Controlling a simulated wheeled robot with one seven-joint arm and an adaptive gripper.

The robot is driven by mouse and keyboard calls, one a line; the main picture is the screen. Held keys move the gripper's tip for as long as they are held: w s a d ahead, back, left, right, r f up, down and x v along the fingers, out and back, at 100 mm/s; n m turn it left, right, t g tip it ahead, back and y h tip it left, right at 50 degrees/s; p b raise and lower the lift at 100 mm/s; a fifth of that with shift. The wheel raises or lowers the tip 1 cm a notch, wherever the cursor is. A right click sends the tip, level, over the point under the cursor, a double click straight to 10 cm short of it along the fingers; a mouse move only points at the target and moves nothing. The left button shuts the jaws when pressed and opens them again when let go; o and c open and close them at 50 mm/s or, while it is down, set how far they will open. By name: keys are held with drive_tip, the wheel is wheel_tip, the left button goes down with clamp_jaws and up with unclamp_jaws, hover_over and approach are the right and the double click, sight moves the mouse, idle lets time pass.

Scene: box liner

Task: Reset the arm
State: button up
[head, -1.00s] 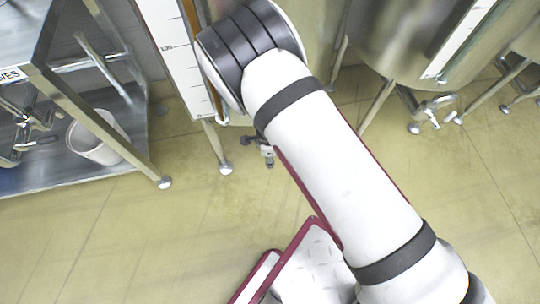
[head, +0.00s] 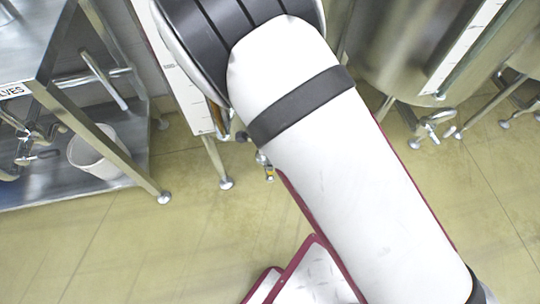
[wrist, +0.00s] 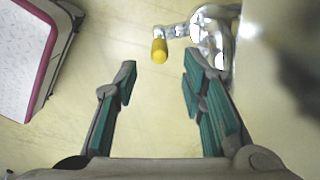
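My gripper (wrist: 160,88) shows in the wrist view with its two green-padded fingers spread apart and nothing between them. It is open and empty. Beyond the fingertips, a chrome valve (wrist: 210,35) with a yellow-ended handle (wrist: 159,50) shows above the floor; the fingers appear apart from it, though the depth is hard to tell. In the head view my white arm crosses the middle and right, and my gripper is hidden there.
A steel table with a lower shelf (head: 75,180) stands at the left, with a white bucket (head: 95,150) on the shelf. Steel tanks (head: 410,45) on legs stand at the back. A maroon-edged box (wrist: 30,55) shows at the wrist view's upper left. Open floor (head: 140,250) lies in front.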

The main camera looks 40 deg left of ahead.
drive_tip(key=w+d+r+n+g+y, duration=0.1)
drive_tip(key=w+d+r, duration=0.15)
drive_tip(key=r, duration=0.45)
drive_tip(key=w+d+r+n+y, duration=0.1)
drive_tip(key=w+d+r, duration=0.15)
drive_tip(key=r, duration=0.55)
drive_tip(key=s+d+r+n+y, duration=0.1)
drive_tip(key=d+r+n, duration=0.3)
drive_tip(key=d+r, duration=1.55)
drive_tip(key=s+d+r+n+t+h, duration=0.15)
drive_tip(key=s+d+r, duration=0.25)
drive_tip(key=s+d, duration=0.55)
drive_tip(key=s+d+r+n+h, duration=0.2)
drive_tip(key=s+d+r+n, duration=0.1)
drive_tip(key=s+d, duration=0.6)
wheel_tip(320, 180, up, 20)
drive_tip(key=w+t+p, duration=0.1)
drive_tip(key=t+p, duration=0.2)
drive_tip(key=p, duration=1.6)
drive_tip(key=shift+d+r+y, duration=0.2)
drive_tip(key=shift+y, duration=0.15)
drive_tip(key=shift+w+a+t, duration=0.1)
drive_tip(key=shift+t, duration=0.15)
drive_tip(key=shift+c, duration=0.4)
